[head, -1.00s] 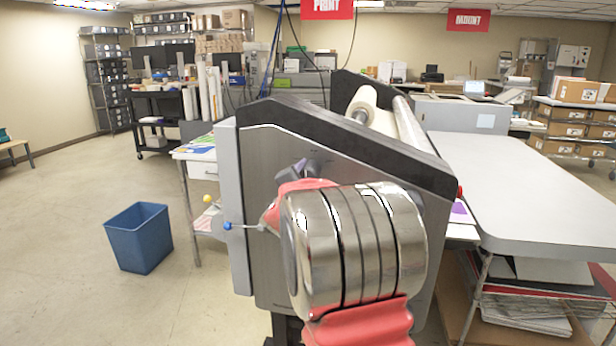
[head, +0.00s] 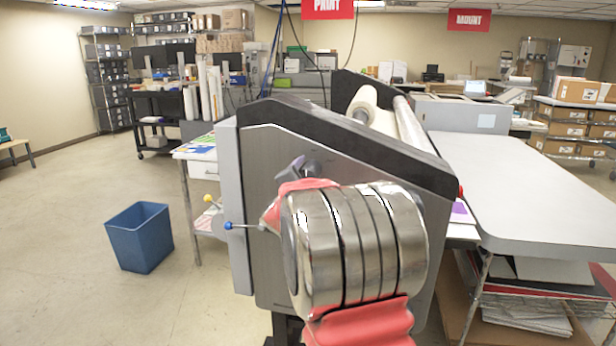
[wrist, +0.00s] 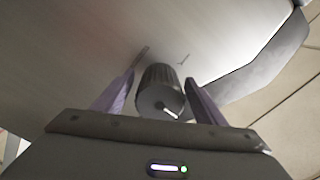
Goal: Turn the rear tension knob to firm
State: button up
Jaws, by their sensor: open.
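In the wrist view a dark ribbed knob (wrist: 160,88) stands out from the grey side panel (wrist: 85,45). A short white line on its face points to the lower right. My gripper (wrist: 160,76) is open, with one purple finger on each side of the knob. A narrow gap shows on both sides, so neither finger seems to touch it. In the head view the laminator's side panel (head: 262,190) is in front of me. My arm covers much of it, and one purple finger shows beside a dark knob-like part. Small marks on the panel are unreadable.
A long grey table (head: 530,185) stands to the right of the laminator, with boards stacked below. A blue bin (head: 139,238) stands on the floor at left. A white side table (head: 197,150) is behind the panel. The left floor is mostly clear.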

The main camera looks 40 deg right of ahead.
jog(key=v, duration=1.3)
jog(key=shift+s+a, duration=0.2)
jog(key=shift+a, duration=0.15)
jog(key=w+a+f+n+t+y, duration=0.1)
jog(key=w+a+f+n+y, duration=0.3)
jog(key=a+f+n+y, duration=0.4)
jog(key=s+a+f+n+g+y, duration=0.1)
jog(key=s+a+f+n+y, duration=0.15)
jog(key=a, duration=0.35)
jog(key=s+a+f+n+g+y, duration=0.1)
jog(key=s+a+f+n+y, duration=0.15)
jog(key=a, duration=0.25)
jog(key=s+a+n+g, duration=0.1)
jog(key=s+a+n, duration=0.2)
jog(key=s, duration=0.5)
jog(key=s+a+n+g, duration=0.2)
jog(key=s+a, duration=0.3)
jog(key=s, duration=0.3)
jog(key=s+a+n+g+y, duration=0.1)
jog(key=s+a+n, duration=0.3)
jog(key=s, duration=0.4)
jog(key=shift+s+a, duration=0.15)
jog(key=shift+s, duration=0.25)
